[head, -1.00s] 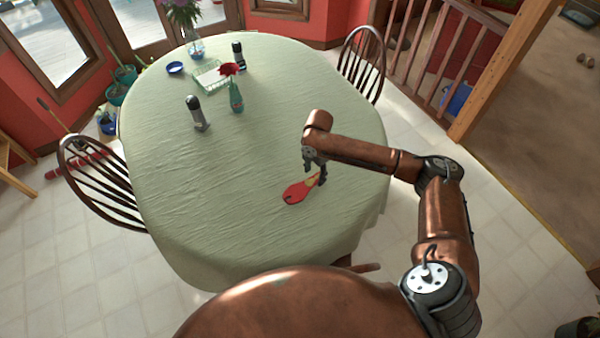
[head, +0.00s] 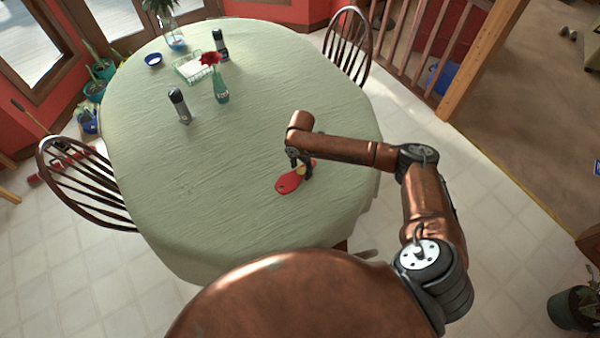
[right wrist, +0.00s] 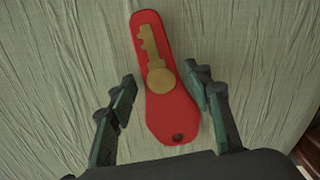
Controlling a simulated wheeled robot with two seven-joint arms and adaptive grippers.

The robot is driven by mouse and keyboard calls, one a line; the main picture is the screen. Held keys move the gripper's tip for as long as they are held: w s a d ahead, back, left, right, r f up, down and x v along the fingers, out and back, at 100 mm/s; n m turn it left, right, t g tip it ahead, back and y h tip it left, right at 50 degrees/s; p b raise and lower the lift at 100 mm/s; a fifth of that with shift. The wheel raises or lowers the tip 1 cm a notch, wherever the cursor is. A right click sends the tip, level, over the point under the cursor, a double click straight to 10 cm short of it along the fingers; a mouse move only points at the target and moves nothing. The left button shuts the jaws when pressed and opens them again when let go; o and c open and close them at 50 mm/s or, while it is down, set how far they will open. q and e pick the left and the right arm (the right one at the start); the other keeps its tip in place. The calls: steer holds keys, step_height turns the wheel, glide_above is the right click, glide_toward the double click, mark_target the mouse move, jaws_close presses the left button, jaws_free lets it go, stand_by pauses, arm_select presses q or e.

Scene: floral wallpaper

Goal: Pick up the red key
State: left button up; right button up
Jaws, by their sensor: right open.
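The red key (head: 289,184) lies flat on the green tablecloth near the table's right front part. In the right wrist view the red key (right wrist: 172,108) has a yellow key shape on its face and a dark hole at its wide end. My right gripper (head: 301,172) is right over the key and hides part of it. In the right wrist view the two fingers of my right gripper (right wrist: 160,95) are open, one on each side of the key, with cloth showing between each finger and the key. My left gripper is not in view.
The table (head: 200,215) is mostly clear around the key.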

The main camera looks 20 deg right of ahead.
steer(key=shift+r, duration=0.1)
steer(key=c, duration=1.2)
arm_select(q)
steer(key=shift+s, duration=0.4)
